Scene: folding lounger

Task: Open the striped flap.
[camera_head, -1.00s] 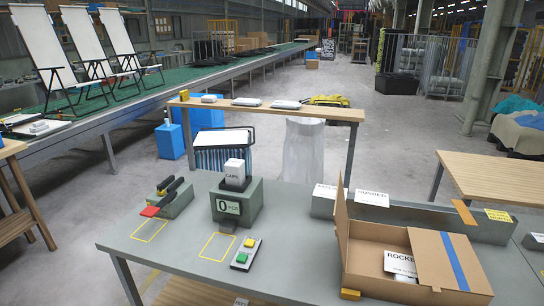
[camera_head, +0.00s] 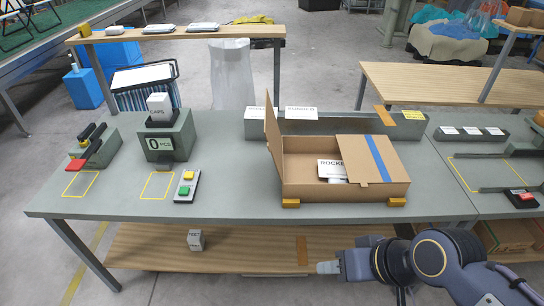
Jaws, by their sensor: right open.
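The cardboard box (camera_head: 318,192) stands on the grey workbench. Its striped flap (camera_head: 361,163), brown with a blue stripe, lies folded over the right part of the box opening. The left flap (camera_head: 272,122) stands up. A white card labelled "ROCKE…" (camera_head: 331,168) lies inside, in the uncovered part. My right gripper (camera_head: 328,268) reaches in from the lower right, in front of the bench edge and apart from the box and flap. It is open, and I see nothing in it. My left gripper is out of view.
Orange blocks (camera_head: 290,203) sit at the box's front corners. Left of it are a button box (camera_head: 187,186), a caps counter (camera_head: 166,139) and a red-handled device (camera_head: 92,148). A grey bin row (camera_head: 330,127) stands behind. Bare bench lies right of the box.

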